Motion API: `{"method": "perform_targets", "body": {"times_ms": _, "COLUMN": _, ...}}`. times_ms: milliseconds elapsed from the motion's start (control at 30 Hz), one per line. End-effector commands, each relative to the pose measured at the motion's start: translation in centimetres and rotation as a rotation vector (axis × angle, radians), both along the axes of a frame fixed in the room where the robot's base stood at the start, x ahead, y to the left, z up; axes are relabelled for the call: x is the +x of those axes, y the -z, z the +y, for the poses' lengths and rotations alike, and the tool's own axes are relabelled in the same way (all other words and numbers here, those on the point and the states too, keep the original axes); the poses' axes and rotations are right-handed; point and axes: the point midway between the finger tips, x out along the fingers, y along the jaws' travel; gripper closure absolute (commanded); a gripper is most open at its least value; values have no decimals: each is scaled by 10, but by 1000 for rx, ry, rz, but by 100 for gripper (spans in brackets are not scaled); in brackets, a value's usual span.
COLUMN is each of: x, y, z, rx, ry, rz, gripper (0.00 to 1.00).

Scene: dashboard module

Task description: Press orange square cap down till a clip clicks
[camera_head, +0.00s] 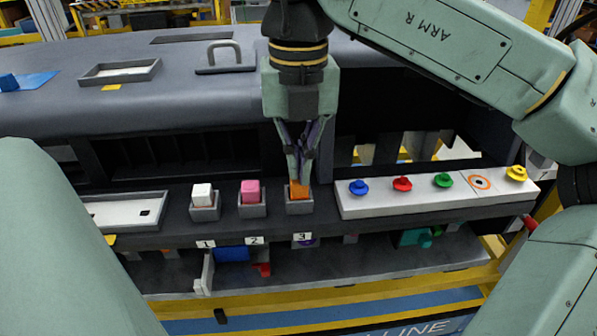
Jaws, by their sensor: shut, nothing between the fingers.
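The orange square cap (299,190) sits in the grey square socket (300,207) above the label 3, on the dashboard's front ledge. My gripper (299,180) points straight down over it with its fingers shut. The fingertips are at the top of the cap and seem to touch it; a small gap cannot be ruled out. The fingers hide part of the cap's top and back. I cannot tell how deep the cap sits or whether its clip is engaged.
A white cap (203,194) and a pink cap (251,191) stand in sockets to the left. A white strip (420,203) with blue, red, green and yellow knobs lies to the right. A shallow tray (125,211) is at far left. The dark dashboard (130,100) rises behind.

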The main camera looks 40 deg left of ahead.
Motion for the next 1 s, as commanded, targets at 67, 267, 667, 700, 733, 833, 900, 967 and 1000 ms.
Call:
{"method": "perform_targets", "body": {"times_ms": 67, "x": 0, "y": 2, "z": 0, "rx": 0, "ry": 0, "rz": 0, "gripper": 100}}
{"method": "perform_targets", "body": {"times_ms": 267, "x": 0, "y": 5, "z": 0, "rx": 0, "ry": 0, "rz": 0, "gripper": 100}}
{"method": "perform_targets", "body": {"times_ms": 667, "x": 0, "y": 11, "z": 0, "rx": -1, "ry": 0, "rz": 1, "gripper": 100}}
{"method": "perform_targets", "body": {"times_ms": 700, "x": 0, "y": 11, "z": 0, "rx": -1, "ry": 0, "rz": 1, "gripper": 100}}
{"method": "perform_targets", "body": {"times_ms": 733, "x": 0, "y": 12, "z": 0, "rx": -1, "ry": 0, "rz": 1, "gripper": 100}}
{"method": "perform_targets", "body": {"times_ms": 833, "x": 0, "y": 13, "z": 0, "rx": -1, "ry": 0, "rz": 1, "gripper": 100}}
{"method": "perform_targets", "body": {"times_ms": 900, "x": 0, "y": 14, "z": 0, "rx": -1, "ry": 0, "rz": 1, "gripper": 100}}
{"method": "perform_targets", "body": {"times_ms": 967, "x": 0, "y": 14, "z": 0, "rx": -1, "ry": 0, "rz": 1, "gripper": 100}}
{"method": "perform_targets", "body": {"times_ms": 1000, "x": 0, "y": 14, "z": 0, "rx": -1, "ry": 0, "rz": 1, "gripper": 100}}
